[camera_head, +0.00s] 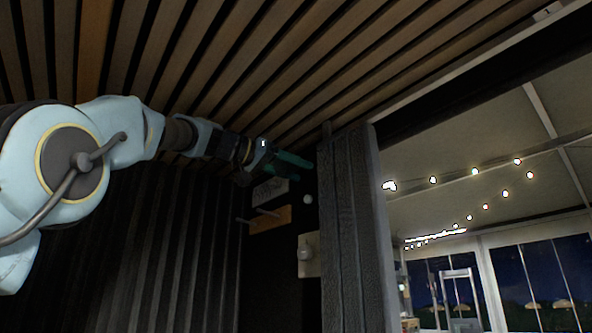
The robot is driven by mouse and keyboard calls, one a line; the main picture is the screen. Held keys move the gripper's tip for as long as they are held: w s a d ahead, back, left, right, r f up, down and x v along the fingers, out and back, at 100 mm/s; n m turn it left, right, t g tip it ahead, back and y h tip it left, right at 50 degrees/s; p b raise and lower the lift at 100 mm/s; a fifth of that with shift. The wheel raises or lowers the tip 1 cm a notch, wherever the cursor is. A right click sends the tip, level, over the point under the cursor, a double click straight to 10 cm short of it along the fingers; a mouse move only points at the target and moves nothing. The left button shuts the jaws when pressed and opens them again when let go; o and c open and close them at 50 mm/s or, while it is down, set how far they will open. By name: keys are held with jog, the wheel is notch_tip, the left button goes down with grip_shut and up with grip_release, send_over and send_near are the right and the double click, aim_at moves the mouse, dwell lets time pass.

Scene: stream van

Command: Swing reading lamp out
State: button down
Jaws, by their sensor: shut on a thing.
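My gripper (284,160) is at the end of my pale blue arm, which reaches in from the left just under the slatted ceiling. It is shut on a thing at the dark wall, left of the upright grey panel. A dark teal piece shows at the jaws; it is too dark and small to tell finger from held part. The reading lamp cannot be clearly made out there. A small pale round fitting (308,199) shows below the gripper.
A ribbed grey panel (350,230) stands close to the right of my gripper. A wooden ledge (270,219) and a small grey sign (270,191) are on the wall below. The slatted ceiling (250,70) is close above. An opening with string lights lies at right.

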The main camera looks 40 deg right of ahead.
aim_at(278, 162)
jog(key=shift+a+y, duration=0.1)
jog(key=shift+y, duration=0.3)
jog(key=shift+r, duration=0.1)
jog(key=shift+c, duration=1.1)
grip_release()
jog(key=shift+b+v, duration=0.65)
jog(key=shift+v, duration=3.1)
